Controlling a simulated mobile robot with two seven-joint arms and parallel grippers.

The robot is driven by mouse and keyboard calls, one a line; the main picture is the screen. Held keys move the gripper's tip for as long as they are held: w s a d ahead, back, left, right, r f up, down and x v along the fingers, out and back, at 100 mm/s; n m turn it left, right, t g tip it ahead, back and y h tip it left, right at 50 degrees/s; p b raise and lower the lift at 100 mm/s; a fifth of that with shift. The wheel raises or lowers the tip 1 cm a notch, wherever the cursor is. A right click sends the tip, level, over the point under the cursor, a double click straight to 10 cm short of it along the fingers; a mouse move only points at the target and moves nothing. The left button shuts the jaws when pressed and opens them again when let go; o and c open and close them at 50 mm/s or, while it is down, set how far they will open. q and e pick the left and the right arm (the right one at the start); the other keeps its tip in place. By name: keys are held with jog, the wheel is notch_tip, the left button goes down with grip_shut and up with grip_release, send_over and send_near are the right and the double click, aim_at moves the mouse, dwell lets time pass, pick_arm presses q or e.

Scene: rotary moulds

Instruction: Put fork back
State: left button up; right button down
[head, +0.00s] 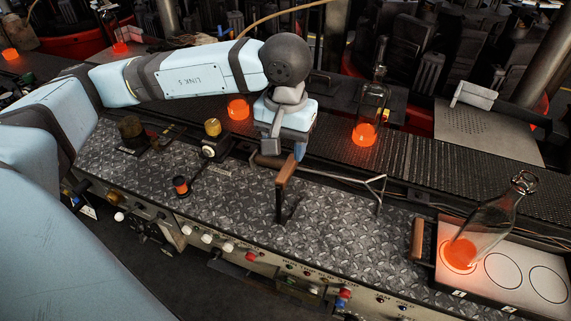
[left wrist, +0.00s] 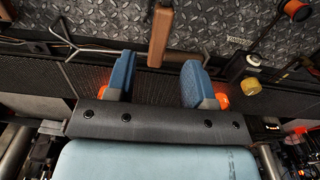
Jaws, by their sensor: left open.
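A thin metal fork (head: 376,184) with a split, two-pronged end lies along the back edge of the diamond-plate counter in the head view. Its prongs point right and its shaft runs left, under my left gripper. The pronged end also shows at the upper left of the left wrist view (left wrist: 62,38). My left gripper (head: 284,152) is open and empty, with fingers pointing down over the fork's rear part. In the left wrist view its blue fingers (left wrist: 157,70) stand wide apart. A wooden handle (head: 286,170) stands upright just in front of it. My right gripper is not in view.
A hot bottle (head: 369,112) stands on the dark conveyor (head: 440,168). Another hot bottle (head: 482,232) leans on a white plate with circles (head: 502,271), beside a wooden handle (head: 417,240). Knobs stand left of my gripper. The counter's middle right (head: 340,235) is clear.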

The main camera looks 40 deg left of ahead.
pick_arm(q)
jog(key=shift+r, duration=2.15)
